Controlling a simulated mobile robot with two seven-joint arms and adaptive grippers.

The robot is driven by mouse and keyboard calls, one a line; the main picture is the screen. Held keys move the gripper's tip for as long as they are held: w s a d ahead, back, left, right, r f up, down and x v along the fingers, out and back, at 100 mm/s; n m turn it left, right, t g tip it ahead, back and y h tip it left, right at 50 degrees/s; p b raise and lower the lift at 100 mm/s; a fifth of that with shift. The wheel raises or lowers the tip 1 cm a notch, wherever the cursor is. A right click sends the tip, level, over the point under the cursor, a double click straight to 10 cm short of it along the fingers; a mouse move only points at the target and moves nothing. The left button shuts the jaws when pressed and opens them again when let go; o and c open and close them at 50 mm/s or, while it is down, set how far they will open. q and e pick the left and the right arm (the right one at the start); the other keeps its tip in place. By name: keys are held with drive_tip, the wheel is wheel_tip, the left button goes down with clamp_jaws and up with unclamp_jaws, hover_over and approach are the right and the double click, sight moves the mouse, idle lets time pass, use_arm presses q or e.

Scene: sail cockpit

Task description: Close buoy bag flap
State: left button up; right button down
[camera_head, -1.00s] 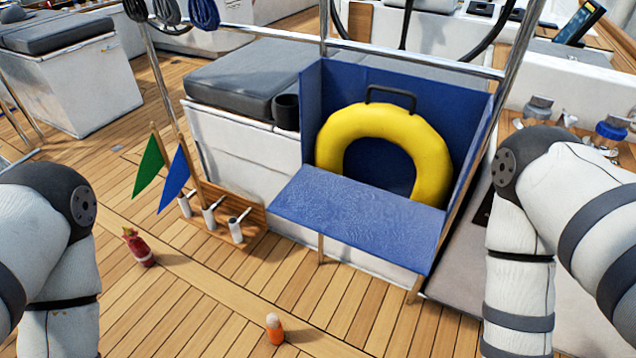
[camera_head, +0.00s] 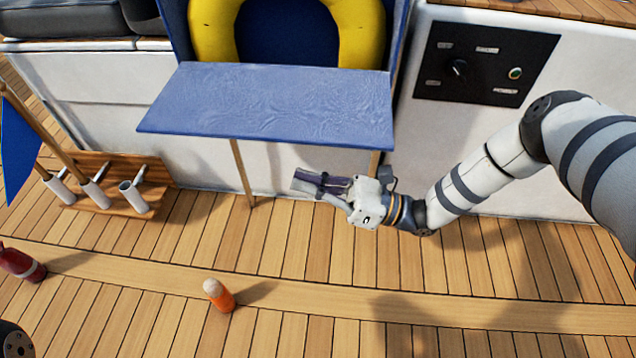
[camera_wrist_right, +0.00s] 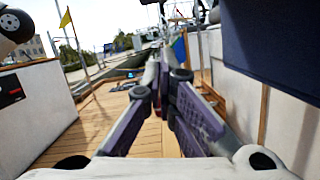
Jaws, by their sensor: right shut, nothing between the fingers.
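The blue buoy bag flap (camera_head: 265,105) hangs open and lies roughly level in the head view, its front edge over the deck. Behind it the yellow horseshoe buoy (camera_head: 212,30) sits in the blue bag, whose top is out of the head view. My right gripper (camera_head: 300,184) is shut and empty, below the flap's front edge near its right half, fingers pointing left. In the right wrist view its fingers (camera_wrist_right: 163,78) meet ahead, and a dark blue panel, seemingly the flap (camera_wrist_right: 280,45), is at upper right, apart from them. My left gripper is out of view.
Two thin wooden legs (camera_head: 243,172) stand under the flap. A wooden holder with white tubes (camera_head: 130,193) and flags is at left. An orange bottle-like object (camera_head: 219,296) and a red one (camera_head: 20,264) stand on the deck. A black switch panel (camera_head: 487,62) is at right.

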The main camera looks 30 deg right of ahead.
drive_tip(key=w+a+r+p, duration=0.1)
drive_tip(key=w+a+r, duration=0.2)
drive_tip(key=r, duration=0.2)
drive_tip(key=shift+p, duration=0.3)
drive_tip(key=shift+a, duration=0.1)
